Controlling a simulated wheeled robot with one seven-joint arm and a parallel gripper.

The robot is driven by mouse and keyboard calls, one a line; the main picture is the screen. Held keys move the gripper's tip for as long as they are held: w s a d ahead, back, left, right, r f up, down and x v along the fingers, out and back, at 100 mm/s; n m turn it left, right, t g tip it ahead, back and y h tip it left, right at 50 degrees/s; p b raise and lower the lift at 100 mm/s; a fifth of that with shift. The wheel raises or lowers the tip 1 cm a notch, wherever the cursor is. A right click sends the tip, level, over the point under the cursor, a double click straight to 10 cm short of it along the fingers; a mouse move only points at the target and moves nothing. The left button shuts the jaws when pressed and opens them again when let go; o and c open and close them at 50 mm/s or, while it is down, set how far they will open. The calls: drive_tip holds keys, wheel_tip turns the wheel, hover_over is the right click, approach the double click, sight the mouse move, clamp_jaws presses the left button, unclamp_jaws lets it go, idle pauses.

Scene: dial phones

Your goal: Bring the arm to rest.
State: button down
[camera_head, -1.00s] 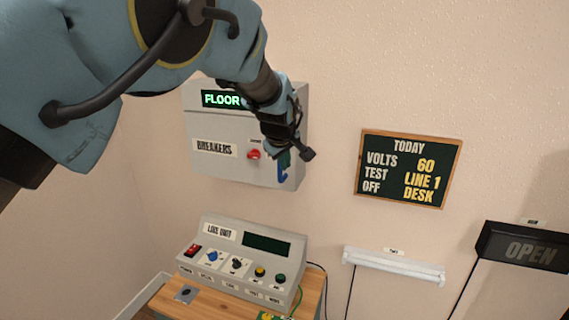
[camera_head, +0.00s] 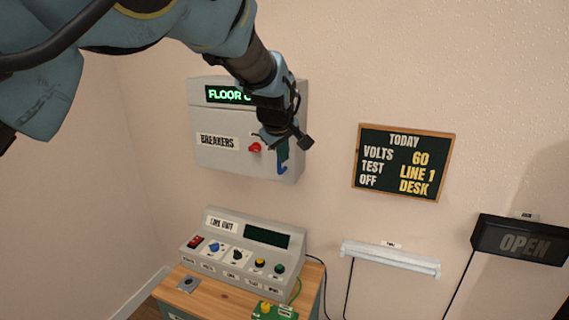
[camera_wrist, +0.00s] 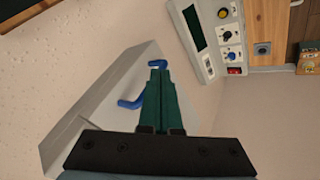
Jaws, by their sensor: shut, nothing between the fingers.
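My arm reaches in from the upper left in the head view. My gripper (camera_head: 283,158) is in front of the right part of the grey breaker box (camera_head: 215,165) on the wall. In the wrist view the two green fingers of my gripper (camera_wrist: 158,68) are together with nothing between them. A blue hooked handle (camera_head: 282,169) shows just below the fingers.
A red knob (camera_head: 254,147) is left of my gripper. The line unit (camera_head: 225,262) stands below on a wooden bench (camera_head: 208,298), beside a small green box (camera_head: 275,310). A chalkboard (camera_head: 404,162), a white tube lamp (camera_head: 390,259) and an OPEN sign (camera_head: 520,241) are on the wall at right.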

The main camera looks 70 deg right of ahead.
drive_tip(key=s+a+r+b, duration=0.1)
drive_tip(key=s+a+r, duration=0.2)
drive_tip(key=r, duration=0.3)
drive_tip(key=shift+s+b, duration=0.2)
drive_tip(key=shift+b, duration=0.15)
drive_tip(key=w+a+f+n+t+y, duration=0.15)
drive_tip(key=w+a, duration=0.25)
drive_tip(key=w, duration=0.9)
drive_tip(key=w+a+f+n+y, duration=0.1)
drive_tip(key=w+a+f, duration=0.2)
drive_tip(key=w+a, duration=0.95)
drive_tip(key=w+a+f+n+y, duration=0.1)
drive_tip(key=w+a+f, duration=0.2)
drive_tip(key=w+a, duration=1)
drive_tip(key=w+a+f+n+y, duration=0.1)
drive_tip(key=w+a+f, duration=0.1)
drive_tip(key=a, duration=1.3)
drive_tip(key=w+a+f+n+y, duration=0.1)
drive_tip(key=a+f+y, duration=0.15)
drive_tip(key=a, duration=1.15)
drive_tip(key=s+a+f, duration=0.1)
drive_tip(key=s+a, duration=0.2)
drive_tip(key=a, duration=0.2)
drive_tip(key=s+a+f+g, duration=0.1)
drive_tip(key=s+a, duration=0.2)
drive_tip(key=a, duration=0.3)
drive_tip(key=shift+s+a+f, duration=0.2)
drive_tip(key=shift+a+f, duration=0.05)
drive_tip(key=shift+f, duration=0.05)
